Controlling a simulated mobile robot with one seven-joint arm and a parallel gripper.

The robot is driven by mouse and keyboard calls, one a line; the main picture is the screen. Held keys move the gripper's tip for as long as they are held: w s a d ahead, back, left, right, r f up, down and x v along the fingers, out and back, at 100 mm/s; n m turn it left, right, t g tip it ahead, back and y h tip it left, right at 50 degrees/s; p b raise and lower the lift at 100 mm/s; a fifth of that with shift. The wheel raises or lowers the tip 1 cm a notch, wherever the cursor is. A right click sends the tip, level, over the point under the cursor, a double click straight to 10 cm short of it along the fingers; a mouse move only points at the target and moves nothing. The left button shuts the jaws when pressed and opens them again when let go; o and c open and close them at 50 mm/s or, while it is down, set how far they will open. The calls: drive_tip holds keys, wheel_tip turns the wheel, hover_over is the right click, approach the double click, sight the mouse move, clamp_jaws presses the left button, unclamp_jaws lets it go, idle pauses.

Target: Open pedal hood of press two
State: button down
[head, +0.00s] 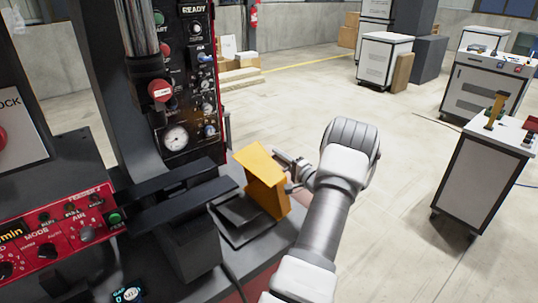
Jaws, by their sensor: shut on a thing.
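The pedal hood (264,178) is a yellow-orange angled cover at the centre of the head view. It stands tilted over a dark pedal (240,216) and base plate on the press's grey bed. My gripper (289,171) is at the right side of the hood, shut on its edge. The fingertips are small and partly hidden by the hood, so the exact contact does not show. My arm reaches in from the bottom right. The press has a dark panel (190,85) with a gauge, knobs and a "READY" label.
A red control box (62,236) and a dark block (185,215) stand left of the hood. A white cabinet (487,165) is at the right, and more cabinets (383,60) stand behind. The floor right of my arm is clear.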

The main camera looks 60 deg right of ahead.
drive_tip(key=shift+s+d+f+m, duration=0.15)
drive_tip(key=shift+d+f, duration=0.15)
drive_tip(key=shift+d, duration=0.25)
drive_tip(key=shift+s+d+f+m, duration=0.1)
drive_tip(key=shift+d+f+m, duration=0.15)
drive_tip(key=shift+d, duration=0.35)
drive_tip(key=shift+s+d+f+m, duration=0.15)
drive_tip(key=shift+d+f, duration=0.15)
drive_tip(key=shift+d, duration=0.25)
drive_tip(key=c, duration=1)
unclamp_jaws()
drive_tip(key=shift+o, duration=0.6)
drive_tip(key=shift+f, duration=0.2)
drive_tip(key=shift+s, duration=0.1)
drive_tip(key=r+v, duration=0.1)
drive_tip(key=v, duration=1.6)
drive_tip(key=shift+s+a+f, duration=0.15)
drive_tip(key=shift+s+a, duration=0.05)
